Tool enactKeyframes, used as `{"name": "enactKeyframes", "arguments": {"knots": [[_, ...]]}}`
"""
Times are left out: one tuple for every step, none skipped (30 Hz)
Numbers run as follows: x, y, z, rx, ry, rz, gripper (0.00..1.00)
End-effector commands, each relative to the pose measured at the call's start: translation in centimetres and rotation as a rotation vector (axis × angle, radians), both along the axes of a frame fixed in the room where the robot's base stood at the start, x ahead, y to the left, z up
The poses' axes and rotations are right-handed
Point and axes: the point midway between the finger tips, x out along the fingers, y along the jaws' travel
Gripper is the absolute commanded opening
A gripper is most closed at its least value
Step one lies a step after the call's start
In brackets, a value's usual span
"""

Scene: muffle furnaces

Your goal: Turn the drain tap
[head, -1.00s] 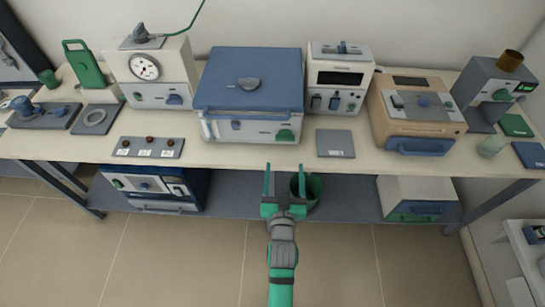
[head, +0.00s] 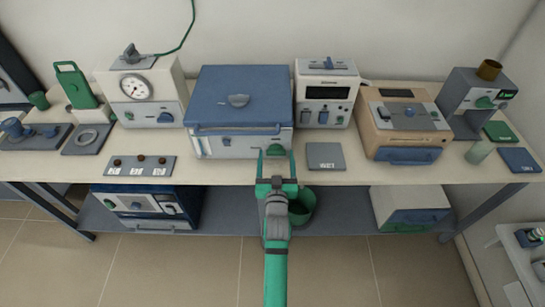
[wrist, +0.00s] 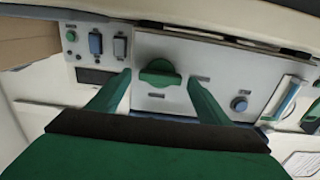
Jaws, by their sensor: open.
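The drain tap appears to be the green knob (head: 277,150) low on the right of the front of a white box with a blue lid (head: 240,90). In the wrist view the green knob (wrist: 160,74) shows between my fingertips, on a pale front panel. My gripper (head: 276,164) is at the front of the bench, its two fingers pointing at the knob. My gripper (wrist: 158,88) is open, with one finger on each side of the knob in the picture. I cannot tell whether the fingers reach around it or touch it.
A grey pad (head: 325,157) lies right of the box, and a three-knob panel (head: 141,166) lies to the left. Other instruments, such as a tan box (head: 402,145), line the bench. A green bucket (head: 303,208) stands on the lower shelf, beside my arm.

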Motion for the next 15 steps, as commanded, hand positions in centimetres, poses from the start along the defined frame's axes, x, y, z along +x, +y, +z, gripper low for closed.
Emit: {"name": "enactKeyframes", "arguments": {"knots": [[0.28,0.0,-0.02,0.0,0.0,0.0,0.72],[0.38,0.01,-0.03,0.0,0.001,0.0,0.72],[0.48,0.02,-0.03,0.0,0.001,0.0,0.72],[0.53,0.03,-0.03,0.0,0.0,0.0,0.72],[0.56,0.03,-0.02,0.0,0.0,0.0,0.72],[0.57,0.03,-0.02,0.0,0.0,0.0,0.72],[0.57,0.02,-0.02,0.0,0.0,0.0,0.72],[0.56,0.02,-0.02,0.0,0.0,0.0,0.72],[0.55,0.01,-0.02,0.0,0.0,0.0,0.72],[0.55,0.01,-0.02,0.0,0.0,0.0,0.72],[0.54,0.01,-0.02,0.0,0.0,0.0,0.72],[0.54,0.0,-0.02,0.0,0.0,0.0,0.65],[0.54,0.0,-0.02,0.0,0.0,0.0,0.58],[0.53,0.01,-0.03,0.0,0.0,0.0,0.5],[0.53,0.01,-0.02,0.0,0.0,0.0,0.41]]}}
